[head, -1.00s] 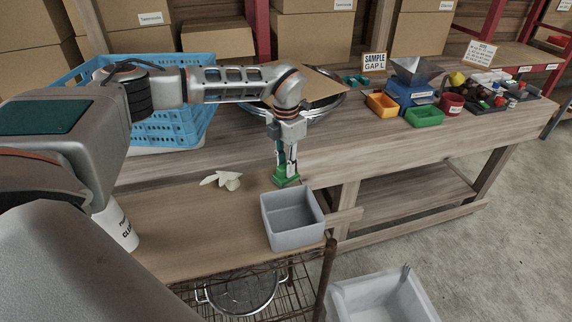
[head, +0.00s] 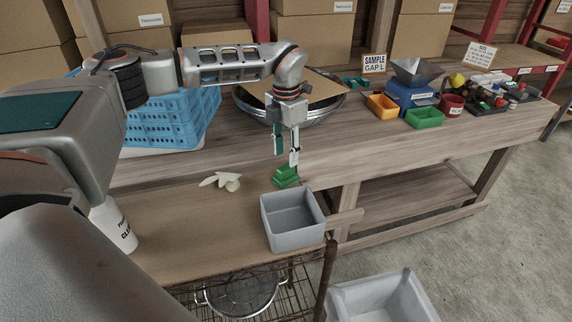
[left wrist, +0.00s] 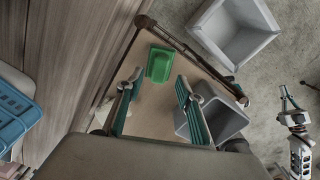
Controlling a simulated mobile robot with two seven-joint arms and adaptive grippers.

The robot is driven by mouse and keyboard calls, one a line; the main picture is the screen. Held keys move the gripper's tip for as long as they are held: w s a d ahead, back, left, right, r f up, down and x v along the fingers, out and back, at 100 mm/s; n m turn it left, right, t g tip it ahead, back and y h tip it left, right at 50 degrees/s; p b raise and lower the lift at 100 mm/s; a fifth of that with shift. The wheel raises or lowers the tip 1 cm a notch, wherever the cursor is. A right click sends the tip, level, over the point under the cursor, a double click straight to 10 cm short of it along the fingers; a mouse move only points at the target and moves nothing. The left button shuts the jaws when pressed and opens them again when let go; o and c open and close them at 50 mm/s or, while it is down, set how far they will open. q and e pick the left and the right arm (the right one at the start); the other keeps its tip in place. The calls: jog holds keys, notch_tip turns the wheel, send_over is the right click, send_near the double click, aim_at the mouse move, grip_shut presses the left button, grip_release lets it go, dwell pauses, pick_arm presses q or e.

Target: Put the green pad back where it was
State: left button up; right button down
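The green pad (head: 286,177) lies on the brown lower surface just behind the grey bin in the head view. It looks like a small stepped green block. In the left wrist view the green pad (left wrist: 159,64) shows as a green rectangle beyond the fingertips. My left gripper (head: 287,150) points down above the pad, clear of it. Its two teal-lined fingers are apart with nothing between them, as the left wrist view (left wrist: 159,80) also shows. My right gripper (left wrist: 300,95) appears small at the right edge of the left wrist view, its dark fingers spread and empty.
The grey bin (head: 292,243) stands close in front of the pad. Pale gloves (head: 222,181) lie left of it. A blue crate (head: 172,120) and a metal bowl (head: 318,117) stand on the bench behind. A white tub (head: 384,300) is on the floor.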

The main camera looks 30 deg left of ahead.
aim_at(286, 167)
pick_arm(q)
notch_tip(286, 167, up, 7)
jog(key=shift+f, duration=0.15)
dwell(0.6)
